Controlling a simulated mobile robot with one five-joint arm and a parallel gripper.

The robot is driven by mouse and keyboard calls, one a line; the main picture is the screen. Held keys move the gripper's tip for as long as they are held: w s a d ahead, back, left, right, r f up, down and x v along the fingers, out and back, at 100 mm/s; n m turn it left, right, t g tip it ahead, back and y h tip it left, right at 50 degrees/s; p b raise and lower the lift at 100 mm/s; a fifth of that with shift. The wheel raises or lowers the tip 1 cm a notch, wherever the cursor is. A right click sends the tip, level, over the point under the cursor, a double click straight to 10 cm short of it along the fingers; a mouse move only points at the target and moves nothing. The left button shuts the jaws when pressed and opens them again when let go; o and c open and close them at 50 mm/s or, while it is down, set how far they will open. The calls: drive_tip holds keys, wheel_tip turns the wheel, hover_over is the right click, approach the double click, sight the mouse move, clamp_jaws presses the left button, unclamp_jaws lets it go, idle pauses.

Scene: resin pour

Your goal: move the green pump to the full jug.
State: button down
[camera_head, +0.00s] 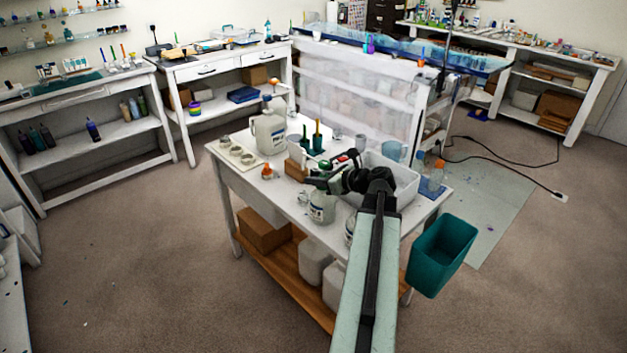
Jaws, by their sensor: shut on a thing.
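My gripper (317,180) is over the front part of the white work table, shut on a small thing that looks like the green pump. The pump is mostly hidden by the dark jaws and too small to make out clearly. A translucent jug with a label (321,208) stands right below the gripper. I cannot tell whether the pump touches it. A second jug (350,231) stands to its right, partly behind my arm. A large white labelled jug (270,133) stands at the table's back left. I cannot tell from here which jug is full.
A teal bin (441,256) is at the table's right. The carpet left of the table is clear.

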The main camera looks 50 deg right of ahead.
sight(328, 165)
drive_tip(key=c, duration=1.1)
unclamp_jaws()
drive_tip(key=shift+o, duration=0.2)
drive_tip(key=s+r+p, duration=0.4)
drive_tip(key=r+p, duration=0.1)
drive_tip(key=s+r+p, duration=0.3)
drive_tip(key=shift+s+d+r, duration=0.1)
drive_tip(key=shift+d, duration=0.2)
